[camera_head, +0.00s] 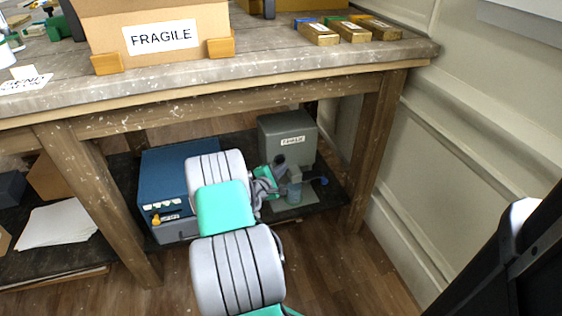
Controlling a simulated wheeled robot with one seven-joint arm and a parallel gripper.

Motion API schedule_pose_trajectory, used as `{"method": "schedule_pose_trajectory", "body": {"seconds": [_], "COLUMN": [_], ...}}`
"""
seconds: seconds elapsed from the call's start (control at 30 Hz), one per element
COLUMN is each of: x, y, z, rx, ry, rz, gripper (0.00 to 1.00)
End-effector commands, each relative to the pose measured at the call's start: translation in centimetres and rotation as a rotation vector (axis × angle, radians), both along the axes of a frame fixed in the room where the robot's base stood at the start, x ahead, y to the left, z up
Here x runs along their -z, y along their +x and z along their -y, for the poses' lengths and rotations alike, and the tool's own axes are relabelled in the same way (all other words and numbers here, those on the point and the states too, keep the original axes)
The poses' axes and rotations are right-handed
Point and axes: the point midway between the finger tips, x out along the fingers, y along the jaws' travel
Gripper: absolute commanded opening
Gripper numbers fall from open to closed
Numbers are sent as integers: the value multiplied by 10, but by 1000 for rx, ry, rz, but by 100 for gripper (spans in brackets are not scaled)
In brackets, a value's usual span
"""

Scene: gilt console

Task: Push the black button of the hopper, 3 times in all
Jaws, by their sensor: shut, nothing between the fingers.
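A grey box with a small white label, which looks like the hopper (287,129), stands on the lower shelf under the workbench. The label is too small to read. My arm reaches down to the shelf, and my gripper (284,184) is in front of the lower part of the grey box. My gripper is shut with nothing held; its fingertips are hard to make out. I cannot pick out the black button for certain, as the arm's end covers part of the box's front. I cannot tell whether my gripper touches the box.
A blue machine (178,168) with a yellow knob stands left of the hopper. The bench top (270,65) overhangs the shelf, and a wooden leg (372,150) stands at the right. A cardboard box (155,28) marked FRAGILE sits above.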

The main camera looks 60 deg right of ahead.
Motion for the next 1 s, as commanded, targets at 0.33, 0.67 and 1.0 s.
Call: {"method": "schedule_pose_trajectory", "body": {"seconds": [0.33, 0.67, 1.0], "x": [0, 0, 0], "y": [0, 6, 6], "z": [0, 6, 6], "rx": [0, 0, 0], "ry": [0, 0, 0], "rz": [0, 0, 0], "gripper": [0, 0, 0]}}
